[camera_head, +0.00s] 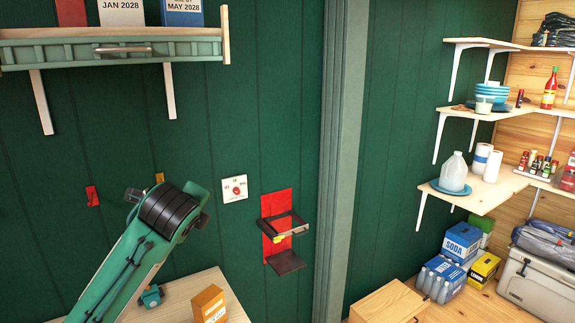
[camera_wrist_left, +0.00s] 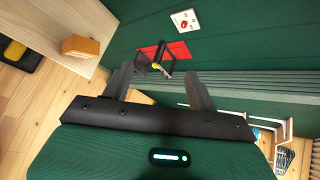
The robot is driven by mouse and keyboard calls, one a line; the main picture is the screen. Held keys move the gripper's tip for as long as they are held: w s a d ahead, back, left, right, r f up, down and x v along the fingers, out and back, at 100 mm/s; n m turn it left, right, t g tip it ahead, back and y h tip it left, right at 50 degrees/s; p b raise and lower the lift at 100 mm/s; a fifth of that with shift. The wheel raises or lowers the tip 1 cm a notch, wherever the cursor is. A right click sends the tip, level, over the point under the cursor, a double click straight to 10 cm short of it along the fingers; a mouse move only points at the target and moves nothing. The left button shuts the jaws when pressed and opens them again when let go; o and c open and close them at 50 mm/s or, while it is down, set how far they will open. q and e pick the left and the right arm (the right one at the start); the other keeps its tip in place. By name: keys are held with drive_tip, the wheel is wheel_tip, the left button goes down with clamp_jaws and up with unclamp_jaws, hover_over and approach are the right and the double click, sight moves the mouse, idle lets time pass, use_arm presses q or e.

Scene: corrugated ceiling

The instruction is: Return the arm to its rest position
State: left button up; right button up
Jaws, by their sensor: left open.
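My left gripper (camera_wrist_left: 160,88) shows in the left wrist view with its two dark fingers spread apart and nothing between them. In the head view my left arm rises from the lower left, with a black ribbed joint at its upper end; the gripper itself cannot be made out there. Beyond the fingers in the wrist view is a red wall panel (camera_wrist_left: 147,54) with a dark bracket and a small yellow part; the fingers look clear of it. The same red panel (camera_head: 276,205) is right of my arm in the head view. My right gripper is not in view.
An orange box (camera_head: 209,304) stands on a pale table (camera_head: 233,300) below the panel. A white plate with a red knob (camera_head: 235,189) is on the green wall. A green shelf (camera_head: 115,50) hangs above my arm. Stocked shelves (camera_head: 480,195) and a cooler (camera_head: 537,285) are at right.

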use_arm(q)
drive_tip(key=s+f+n+g+h, duration=0.1)
drive_tip(key=s+f+n, duration=0.3)
drive_tip(key=f, duration=0.5)
drive_tip(key=s+d+f+n+g, duration=0.1)
drive_tip(key=s+f+n+g, duration=0.1)
drive_tip(key=s+f, duration=0.5)
drive_tip(key=s+f+n+g+h, duration=0.1)
drive_tip(key=s+f+n, duration=0.25)
drive_tip(key=f, duration=0.65)
drive_tip(key=s+a+f+n+g, duration=0.1)
drive_tip(key=s+f+n, duration=0.3)
drive_tip(key=s, duration=0.5)
drive_tip(key=s+a+f+n+g, duration=0.1)
drive_tip(key=s+f+n+g, duration=0.2)
drive_tip(key=s, duration=0.5)
drive_tip(key=s+a+f+n, duration=0.2)
drive_tip(key=s+f+n, duration=0.3)
drive_tip(key=s, duration=0.4)
wheel_tip(320, 180, down, 34)
drive_tip(key=m+g+b, duration=0.1)
drive_tip(key=b, duration=0.2)
drive_tip(key=s+a+f+g+b, duration=0.1)
drive_tip(key=s+a+f+b, duration=0.1)
drive_tip(key=s+f, duration=1.7)
wheel_tip(320, 180, down, 4)
drive_tip(key=shift+s+a+r+g, duration=0.25)
drive_tip(key=shift+a+g, duration=0.05)
drive_tip(key=shift+a, duration=0.15)
